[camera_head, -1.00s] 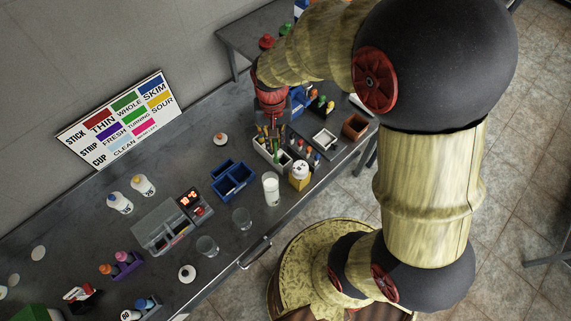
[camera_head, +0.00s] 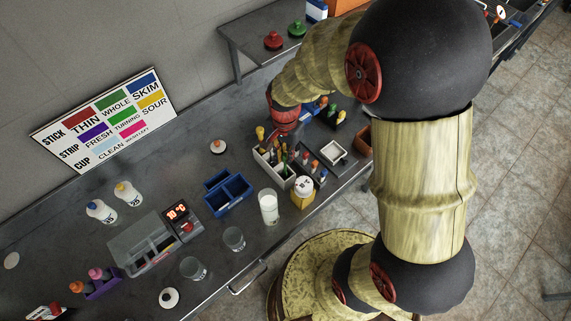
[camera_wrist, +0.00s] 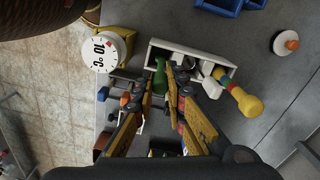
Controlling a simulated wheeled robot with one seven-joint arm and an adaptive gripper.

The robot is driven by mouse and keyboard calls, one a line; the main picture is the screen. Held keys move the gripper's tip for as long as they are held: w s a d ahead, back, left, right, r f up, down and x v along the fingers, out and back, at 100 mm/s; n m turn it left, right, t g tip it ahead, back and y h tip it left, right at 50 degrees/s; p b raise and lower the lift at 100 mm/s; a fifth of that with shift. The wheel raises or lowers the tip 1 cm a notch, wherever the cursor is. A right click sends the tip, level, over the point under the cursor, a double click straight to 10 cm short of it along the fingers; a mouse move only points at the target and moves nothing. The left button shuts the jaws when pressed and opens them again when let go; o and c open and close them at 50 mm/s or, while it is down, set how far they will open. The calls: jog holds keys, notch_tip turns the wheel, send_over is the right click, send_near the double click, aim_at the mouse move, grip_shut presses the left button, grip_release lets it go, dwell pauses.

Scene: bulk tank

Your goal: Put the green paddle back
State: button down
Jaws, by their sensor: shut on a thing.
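The green paddle (camera_wrist: 159,77) shows in the wrist view between the fingertips of my gripper (camera_wrist: 164,82). My gripper is shut on it. The paddle is over or in a white open box (camera_wrist: 188,52) with several slots, and I cannot tell whether its lower end touches the box floor. In the head view the white box (camera_head: 262,172) stands on the counter, and my gripper reaches down to it from above, with the fingers mostly hidden. A yellow-knobbed paddle (camera_wrist: 244,102) leans out of one end of the box.
A blue divided bin (camera_head: 228,193), a glass of milk (camera_head: 268,207) and a small white tray (camera_head: 334,152) are also near. Bare counter (camera_head: 175,175) lies to the left.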

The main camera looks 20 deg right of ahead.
aim_at(285, 171)
jog(key=shift+f, duration=2.05)
jog(key=shift+f+b, duration=0.2)
jog(key=shift+b, duration=0.15)
jog(key=c, duration=1.8)
grip_release()
jog(key=shift+r, duration=0.15)
notch_tip(285, 171, up, 12)
jog(key=shift+r+p, duration=0.15)
jog(key=shift+p, duration=0.6)
jog(key=s+r+n+t, duration=0.2)
jog(key=s+r+n, duration=0.1)
jog(key=r, duration=0.3)
jog(key=s+r+n+t, duration=0.1)
jog(key=s+r+n, duration=0.3)
jog(key=s+r, duration=0.2)
jog(key=s+r+n+t, duration=0.2)
jog(key=s+r+n, duration=0.2)
jog(key=s+r, duration=0.1)
jog(key=shift+r+t, duration=0.3)
jog(key=shift+r, duration=0.45)
